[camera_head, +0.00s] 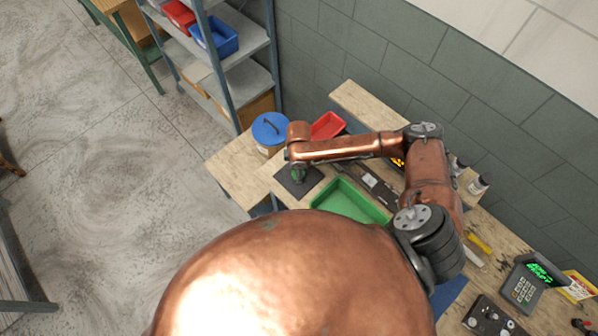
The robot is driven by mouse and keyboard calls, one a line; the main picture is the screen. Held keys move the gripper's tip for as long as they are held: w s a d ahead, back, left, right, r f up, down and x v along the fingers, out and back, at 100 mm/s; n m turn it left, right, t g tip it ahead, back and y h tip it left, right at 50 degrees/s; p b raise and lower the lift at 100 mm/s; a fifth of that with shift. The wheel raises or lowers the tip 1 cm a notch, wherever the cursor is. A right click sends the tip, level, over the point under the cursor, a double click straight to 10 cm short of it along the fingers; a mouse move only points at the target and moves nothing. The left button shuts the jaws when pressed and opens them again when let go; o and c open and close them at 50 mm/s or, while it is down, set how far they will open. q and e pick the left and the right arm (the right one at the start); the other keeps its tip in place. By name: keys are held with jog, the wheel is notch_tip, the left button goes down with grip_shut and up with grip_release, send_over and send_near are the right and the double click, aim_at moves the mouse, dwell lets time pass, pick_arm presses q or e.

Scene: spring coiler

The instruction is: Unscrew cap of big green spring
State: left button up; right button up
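A small green object (298,174), which could be the big green spring, stands on a dark square pad (311,184) on the wooden bench. It is mostly covered from above, and I cannot make out its cap. My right arm reaches in from the right, and its gripper end (296,160) is directly over the green object. The copper wrist hides the fingers, so I cannot see whether they touch or grip it. My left gripper is not in view.
A blue-lidded container (270,129) and a red tray (328,125) stand near the wrist. A green tray (347,201) lies just right of the pad. A keypad device (528,281) is at the right. A metal shelf (246,82) stands behind; the floor at left is open.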

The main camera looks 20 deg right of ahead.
jog(key=shift+f, duration=0.2)
jog(key=o, duration=1)
notch_tip(320, 180, up, 12)
jog(key=shift+r, duration=0.15)
jog(key=shift+d, duration=0.1)
